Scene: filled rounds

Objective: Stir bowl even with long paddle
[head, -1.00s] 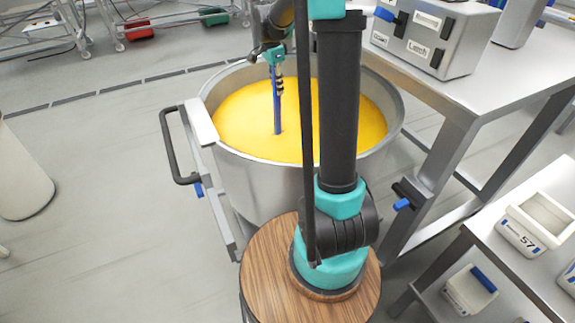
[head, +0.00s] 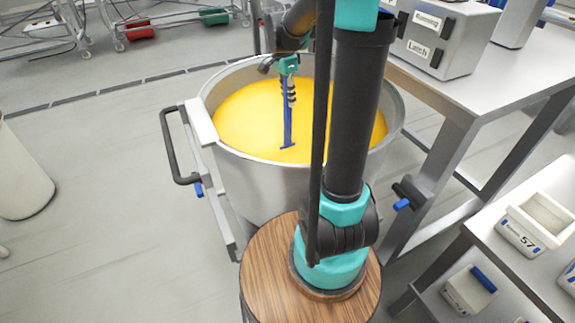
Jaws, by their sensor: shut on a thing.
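A large steel bowl (head: 212,88) stands in front of my base, filled with a smooth, even-looking yellow mass (head: 250,125). My gripper (head: 289,72) is over the bowl and shut on a long blue paddle (head: 287,122). The paddle hangs nearly upright, and its lower crosspiece shows at the yellow surface near the bowl's front side. I cannot tell how far it dips in. My upright arm hides the right-middle part of the bowl and its contents.
A black handle (head: 170,150) juts out at the bowl's left. A steel table (head: 470,85) with grey boxes (head: 440,40) stands close on the right. A lower shelf with small white bins (head: 535,225) is at the lower right. The floor at left is mostly clear.

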